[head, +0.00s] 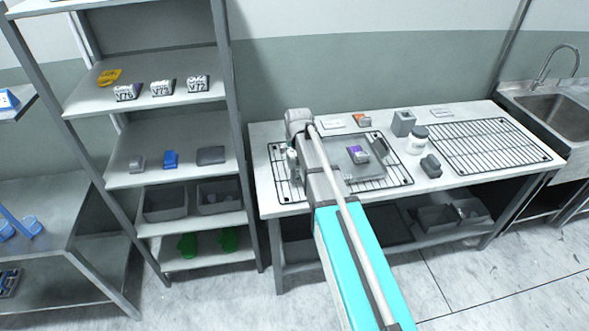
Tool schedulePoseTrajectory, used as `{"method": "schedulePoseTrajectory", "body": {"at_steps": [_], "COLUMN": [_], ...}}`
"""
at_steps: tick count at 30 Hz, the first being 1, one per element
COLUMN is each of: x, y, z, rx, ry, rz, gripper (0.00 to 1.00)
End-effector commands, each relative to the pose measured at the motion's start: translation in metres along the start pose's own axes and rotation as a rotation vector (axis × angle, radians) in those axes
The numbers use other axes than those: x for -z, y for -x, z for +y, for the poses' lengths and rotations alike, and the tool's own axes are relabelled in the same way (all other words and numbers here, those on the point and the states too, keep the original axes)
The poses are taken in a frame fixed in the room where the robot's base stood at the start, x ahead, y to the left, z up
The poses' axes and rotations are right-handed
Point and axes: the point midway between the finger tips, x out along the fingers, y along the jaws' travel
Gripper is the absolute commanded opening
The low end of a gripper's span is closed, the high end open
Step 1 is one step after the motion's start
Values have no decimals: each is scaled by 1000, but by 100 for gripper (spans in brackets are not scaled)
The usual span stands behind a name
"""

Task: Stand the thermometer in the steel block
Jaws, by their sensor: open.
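A grey, square-sided upright block (403,123) with a dark opening in its top stands towards the back of the table; it looks like the steel block. I see nothing standing up out of it. I cannot pick out the thermometer for certain at this size; my arm hides part of the table's left side. My arm reaches over that side. What shows of my gripper (292,158) is a small part beside the arm, above the left rack, left of the steel block. It is open; its fingertips are not clear, and I see nothing held.
A grey tray (373,171) with a purple-labelled item (357,154) lies on the left wire rack (398,181). A white-lidded jar (417,140) and dark grey object (431,165) stand near the block. An empty rack (485,146) lies right, before the sink (553,101). Shelves (188,180) stand left.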

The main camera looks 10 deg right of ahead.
Motion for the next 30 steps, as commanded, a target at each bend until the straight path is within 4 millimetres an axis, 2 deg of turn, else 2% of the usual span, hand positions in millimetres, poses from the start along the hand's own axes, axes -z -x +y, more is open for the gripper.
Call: {"method": "schedulePoseTrajectory", "body": {"at_steps": [3, 12, 30], "x": [0, 1, 2], "y": [-14, -37, -41], "z": [0, 0, 0], "rx": [0, 0, 0], "ry": [0, 0, 0], "rz": [0, 0, 0], "gripper": [100, 100, 100]}}
